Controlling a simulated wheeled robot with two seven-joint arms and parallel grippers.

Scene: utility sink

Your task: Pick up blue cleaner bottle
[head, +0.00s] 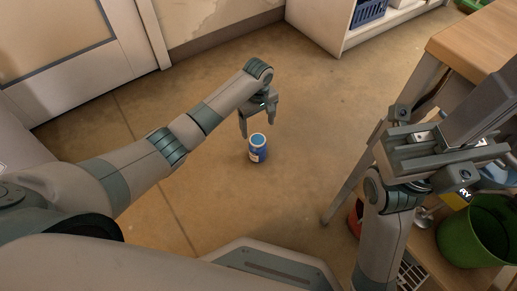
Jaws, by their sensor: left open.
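The blue cleaner bottle (258,155) stands upright on the brown floor, with a light blue top facing up and a white label on its side. My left gripper (258,127) points down just behind and above the bottle. Its jaws are open, and one finger shows on each side of the bottle's top. Nothing is held in it. I cannot tell whether its fingers touch the bottle. My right gripper (450,152) is raised at the right, well away from the bottle, and the gap between its fingers is not clear.
A wooden-topped table (480,45) with a metal leg stands at the right. A green bucket (466,236) sits on its lower shelf. A white shelf unit with a blue basket (368,12) is at the back. A white door (70,45) is at the left. Floor around the bottle is clear.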

